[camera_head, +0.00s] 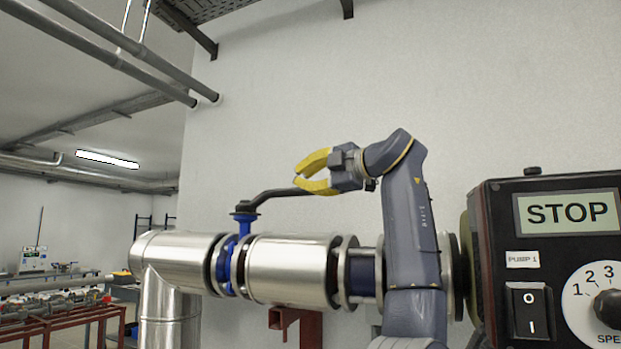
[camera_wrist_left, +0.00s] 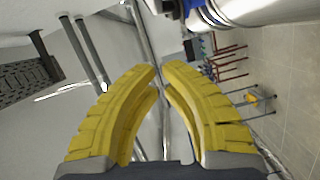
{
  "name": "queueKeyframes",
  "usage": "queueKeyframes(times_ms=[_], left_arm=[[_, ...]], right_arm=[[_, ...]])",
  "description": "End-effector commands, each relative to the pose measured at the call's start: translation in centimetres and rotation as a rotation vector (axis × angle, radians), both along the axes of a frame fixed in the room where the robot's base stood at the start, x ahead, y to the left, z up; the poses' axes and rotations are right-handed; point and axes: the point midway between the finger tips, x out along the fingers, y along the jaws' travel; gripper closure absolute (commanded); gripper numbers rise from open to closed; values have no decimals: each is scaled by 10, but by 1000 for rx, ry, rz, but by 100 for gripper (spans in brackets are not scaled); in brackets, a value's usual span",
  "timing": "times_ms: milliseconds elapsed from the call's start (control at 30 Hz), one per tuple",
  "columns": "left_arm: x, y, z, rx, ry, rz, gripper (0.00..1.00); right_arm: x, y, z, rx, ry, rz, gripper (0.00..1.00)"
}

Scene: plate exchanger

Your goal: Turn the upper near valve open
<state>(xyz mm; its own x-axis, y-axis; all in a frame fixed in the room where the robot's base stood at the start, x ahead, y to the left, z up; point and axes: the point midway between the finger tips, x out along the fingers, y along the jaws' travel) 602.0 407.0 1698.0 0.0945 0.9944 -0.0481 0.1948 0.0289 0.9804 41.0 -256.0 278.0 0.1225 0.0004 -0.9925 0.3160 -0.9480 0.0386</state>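The valve (camera_head: 240,255) is blue and sits in the shiny pipe run in the head view. Its black lever (camera_head: 275,194) points right from the top of the stem, and its far end is hidden at my gripper. My left gripper (camera_head: 298,176) has yellow fingers pointing left, just above the lever's right part. It also shows in the left wrist view (camera_wrist_left: 160,68), with a narrow gap between the tips and nothing held. Whether it touches the lever cannot be told. Part of the blue valve (camera_wrist_left: 194,8) shows at the wrist view's top edge. My right gripper is not in view.
A black control box (camera_head: 550,260) with a STOP display stands close at the right. The shiny insulated pipe (camera_head: 290,268) runs below the gripper. Grey pipes (camera_head: 130,62) hang at upper left. The space before the white wall above the gripper is clear.

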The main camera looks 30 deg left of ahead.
Motion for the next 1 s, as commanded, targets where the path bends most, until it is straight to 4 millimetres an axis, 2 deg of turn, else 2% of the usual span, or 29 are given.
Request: queueKeyframes(times_ms=[100, 367, 500, 633, 1000], left_arm=[[1, 23, -1, 0, 0, 3, 100], [6, 68, -3, -1, -1, 2, 100], [25, 67, -7, 1, 3, -1, 100], [35, 68, -9, 1, 1, -1, 100], [45, 70, -11, 1, -2, 0, 100]], right_arm=[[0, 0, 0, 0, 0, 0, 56], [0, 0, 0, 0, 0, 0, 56], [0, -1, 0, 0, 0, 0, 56], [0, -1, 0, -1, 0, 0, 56], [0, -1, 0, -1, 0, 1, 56]])
